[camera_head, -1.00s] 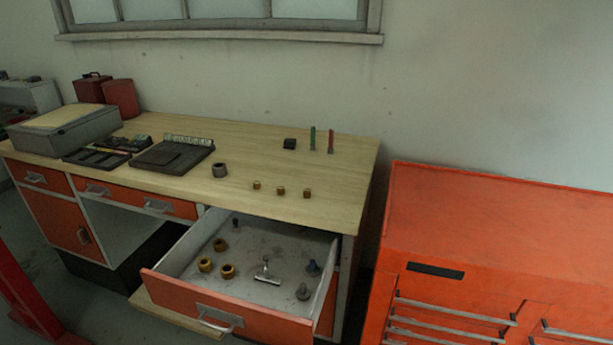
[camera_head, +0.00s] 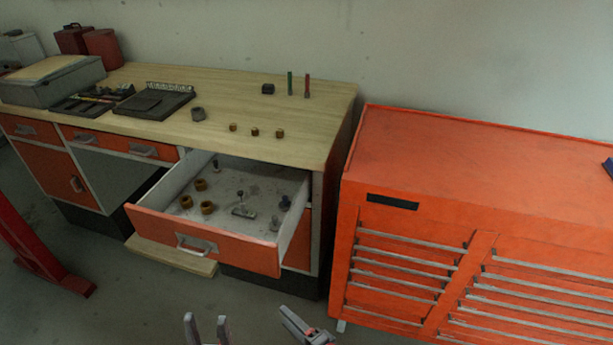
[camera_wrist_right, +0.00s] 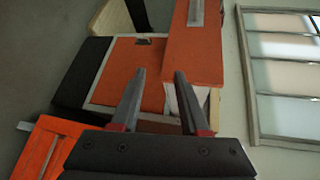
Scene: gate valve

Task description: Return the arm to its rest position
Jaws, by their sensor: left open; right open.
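My left gripper (camera_head: 207,322) shows at the bottom edge of the head view, its two fingers apart and pointing up, with nothing between them. My right gripper (camera_head: 302,328) is just right of it, tilted and partly cut off by the frame edge. In the right wrist view, the right gripper's fingers (camera_wrist_right: 160,74) are apart and empty, with orange cabinet faces behind them. Both grippers are in front of the bench and below the open drawer (camera_head: 205,240) in the picture, apart from it. The arms themselves are mostly out of view.
The drawer juts out of the wooden workbench (camera_head: 290,130) and holds brass rings (camera_head: 207,207) and small metal fittings. An orange tool cabinet (camera_head: 450,170) stands at right. A red post (camera_head: 35,250) is at left. Bare floor (camera_head: 150,300) lies in front of the bench.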

